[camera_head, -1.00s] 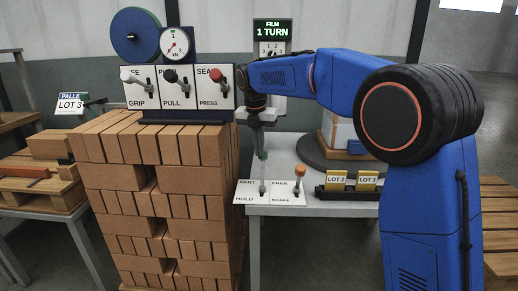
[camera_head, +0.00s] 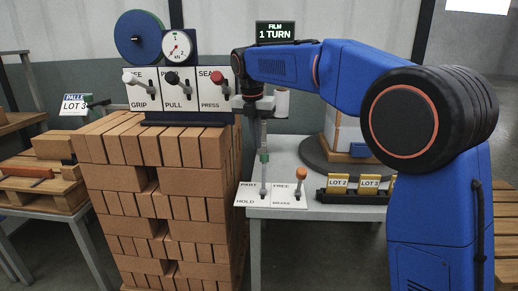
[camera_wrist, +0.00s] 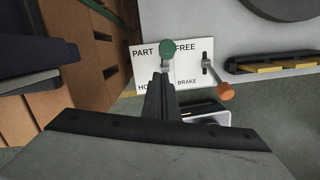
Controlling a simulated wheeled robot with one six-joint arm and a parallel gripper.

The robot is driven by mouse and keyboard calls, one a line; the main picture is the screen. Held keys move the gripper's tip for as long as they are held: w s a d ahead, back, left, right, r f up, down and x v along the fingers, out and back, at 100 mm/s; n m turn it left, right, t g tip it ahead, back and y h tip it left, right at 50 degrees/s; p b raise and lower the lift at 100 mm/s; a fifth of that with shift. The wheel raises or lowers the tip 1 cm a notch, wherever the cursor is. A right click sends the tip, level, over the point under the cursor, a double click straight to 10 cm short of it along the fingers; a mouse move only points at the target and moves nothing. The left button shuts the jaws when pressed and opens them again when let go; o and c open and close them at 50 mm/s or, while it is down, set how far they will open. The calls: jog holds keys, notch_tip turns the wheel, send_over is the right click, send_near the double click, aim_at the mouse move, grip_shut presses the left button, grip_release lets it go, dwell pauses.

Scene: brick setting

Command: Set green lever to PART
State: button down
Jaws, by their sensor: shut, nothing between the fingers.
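The green lever's knob (camera_head: 264,156) stands above a white plate (camera_head: 246,200) marked PART and HOLD on the grey bench. In the wrist view the green knob (camera_wrist: 167,47) shows beside the word PART, on the far side of its slot. My gripper (camera_head: 263,143) points down just above the green knob in the head view. In the wrist view my gripper's fingers (camera_wrist: 161,80) are shut and empty, on the HOLD side of the knob. I cannot tell whether they touch the lever. The fingers hide part of the word HOLD.
An orange-knobbed lever (camera_head: 301,173) marked FREE and BRAKE stands just right. Yellow LOT 2 blocks (camera_head: 338,183) sit in a black rack further right. A brick stack (camera_head: 190,180) rises close on the left, bearing a panel (camera_head: 178,90) with three levers. A display (camera_head: 275,32) reads 1 TURN.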

notch_tip(320, 180, up, 6)
jog(key=w, duration=0.1)
jog(key=shift+w+a+r, duration=0.15)
jog(key=shift+a+r, duration=0.05)
dwell(0.3)
jog(key=s+d+f+m+t, duration=0.1)
jog(key=s+d+f+m, duration=0.2)
jog(key=s+d+m, duration=1.55)
jog(key=s+d+f+m+t, duration=0.1)
jog(key=s+d+f+m, duration=0.6)
jog(key=s, duration=0.5)
jog(key=s+d+f+m+t, duration=0.1)
jog(key=s+d+f+m, duration=0.6)
jog(key=s+f, duration=0.5)
jog(key=shift+y, duration=0.4)
jog(key=shift+d, duration=0.1)
